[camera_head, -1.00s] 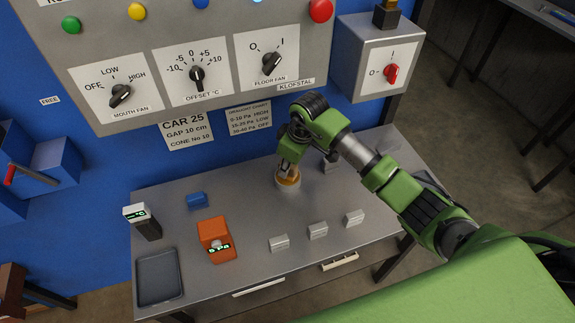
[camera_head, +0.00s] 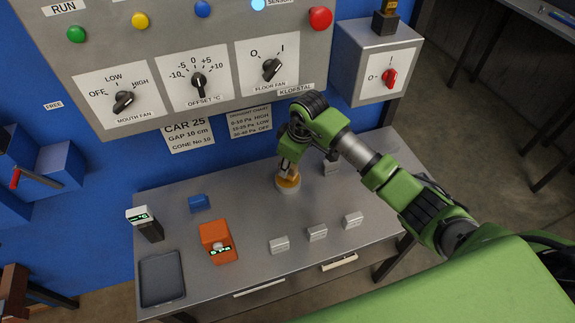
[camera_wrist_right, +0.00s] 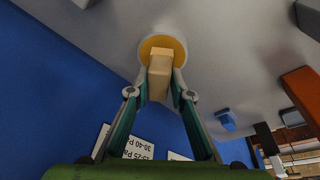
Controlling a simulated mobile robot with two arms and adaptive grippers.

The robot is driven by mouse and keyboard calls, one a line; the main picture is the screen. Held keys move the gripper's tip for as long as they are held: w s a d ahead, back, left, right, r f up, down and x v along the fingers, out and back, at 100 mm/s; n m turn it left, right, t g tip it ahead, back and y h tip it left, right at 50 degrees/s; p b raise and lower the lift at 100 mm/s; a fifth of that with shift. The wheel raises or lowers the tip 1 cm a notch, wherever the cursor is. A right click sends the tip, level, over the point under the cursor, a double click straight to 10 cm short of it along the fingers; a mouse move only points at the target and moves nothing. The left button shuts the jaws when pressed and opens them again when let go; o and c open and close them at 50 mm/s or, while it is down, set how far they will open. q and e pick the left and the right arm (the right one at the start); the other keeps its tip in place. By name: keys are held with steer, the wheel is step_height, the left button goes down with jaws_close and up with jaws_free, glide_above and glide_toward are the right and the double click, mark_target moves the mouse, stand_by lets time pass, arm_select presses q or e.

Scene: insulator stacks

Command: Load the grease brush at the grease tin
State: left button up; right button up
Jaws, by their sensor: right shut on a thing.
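My right gripper (camera_head: 289,167) is shut on the grease brush, whose tan block (camera_wrist_right: 159,77) shows between the fingers in the right wrist view. The grease tin (camera_head: 288,190) is a small pale round tin with amber grease, on the grey table below the gripper. In the right wrist view the tin (camera_wrist_right: 146,48) lies just beyond the brush, which overlaps its amber inside. The brush's far end is hidden, so I cannot tell whether it touches the grease. My left gripper is not in view.
On the table (camera_head: 250,262) stand an orange gauge (camera_head: 216,237), a blue block (camera_head: 199,203), a black-and-white meter (camera_head: 147,222), a dark tray (camera_head: 162,279) and several small grey blocks (camera_head: 317,233). A control panel (camera_head: 215,112) rises behind.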

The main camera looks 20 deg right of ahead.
steer(key=shift+w+a+p+v, duration=0.1)
steer(key=shift+w+p+v, duration=0.1)
steer(key=shift+p+v, duration=0.6)
steer(key=shift+w+a+p+v, duration=0.15)
steer(key=shift+p+v, duration=0.45)
steer(key=shift+v, duration=0.35)
steer(key=shift+w+a+p+v, duration=0.1)
steer(key=shift+w+p+v, duration=0.1)
steer(key=shift+p+v, duration=0.6)
steer(key=shift+r, duration=0.15)
steer(key=shift+s, duration=0.1)
